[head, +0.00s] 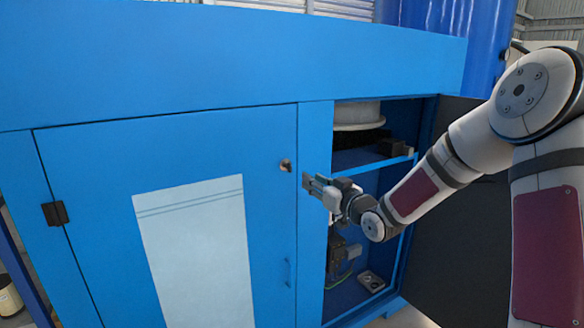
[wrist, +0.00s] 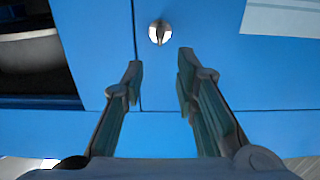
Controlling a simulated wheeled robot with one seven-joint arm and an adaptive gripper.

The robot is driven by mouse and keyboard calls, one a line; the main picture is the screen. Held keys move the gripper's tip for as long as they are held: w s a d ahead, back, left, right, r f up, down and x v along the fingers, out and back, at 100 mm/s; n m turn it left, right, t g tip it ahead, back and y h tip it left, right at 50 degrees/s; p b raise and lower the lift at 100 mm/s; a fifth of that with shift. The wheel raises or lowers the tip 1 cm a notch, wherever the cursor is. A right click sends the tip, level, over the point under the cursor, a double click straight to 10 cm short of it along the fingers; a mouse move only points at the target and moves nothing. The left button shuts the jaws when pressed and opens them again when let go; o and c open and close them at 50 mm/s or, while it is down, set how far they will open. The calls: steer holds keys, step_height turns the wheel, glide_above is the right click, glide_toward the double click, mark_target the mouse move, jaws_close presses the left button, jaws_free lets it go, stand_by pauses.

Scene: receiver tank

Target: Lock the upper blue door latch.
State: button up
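The upper latch is a small round silver knob with a darker raised bar (wrist: 159,33). It sits near the upper right corner of the closed blue door (head: 110,180), and it shows in the head view (head: 286,166) as a small metal spot. My gripper (head: 308,182) is just right of the latch in the head view, in front of the post between the door and the open compartment. In the wrist view my gripper (wrist: 160,68) has its two fingers apart with nothing between them. The latch lies beyond the fingertips, between their lines, and does not appear touched.
An open compartment (head: 345,158) with a shelf and machine parts is right of the door, its dark door (head: 450,230) swung open behind my arm. A pale panel (head: 200,250) covers the door's middle.

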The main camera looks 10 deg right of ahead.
mark_target(291, 167)
steer(key=x, duration=1.2)
steer(key=shift+w+a+f, duration=0.1)
steer(key=shift+w, duration=0.25)
jaws_close()
